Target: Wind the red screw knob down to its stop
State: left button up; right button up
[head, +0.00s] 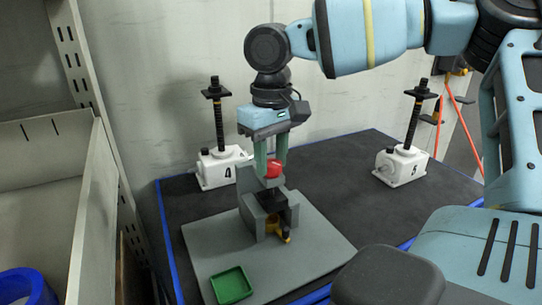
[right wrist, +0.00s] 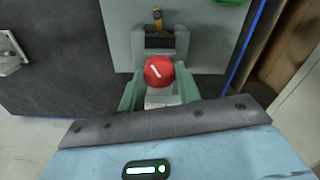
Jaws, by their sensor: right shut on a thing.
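The red screw knob (head: 274,169) sits on top of the grey fixture (head: 249,205) on its grey base plate. My right gripper (head: 272,172) points down from above and is shut on the knob, with a green finger on either side. In the right wrist view the red knob (right wrist: 159,71) shows a white mark on its top, slanting, between the two fingers. The screw below the knob is mostly hidden by the fixture. A black block and a brass-yellow part (head: 284,236) show at the fixture's front. My left gripper is not in view.
White screw jacks stand behind left (head: 221,168) and at the right (head: 401,165) with tall black screws. A green tray (head: 231,285) lies at the plate's front. The dark table mat (head: 335,180) is clear between fixture and right jack. Shelving stands at left.

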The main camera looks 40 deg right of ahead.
jog(key=o, duration=0.9)
jog(key=shift+r, duration=0.3)
jog(key=shift+c, duration=0.2)
jog(key=shift+o, duration=0.6)
jog(key=shift+f, duration=0.15)
jog(key=shift+r, duration=3.95)
jog(key=shift+s+f, duration=0.1)
jog(key=shift+s, duration=0.05)
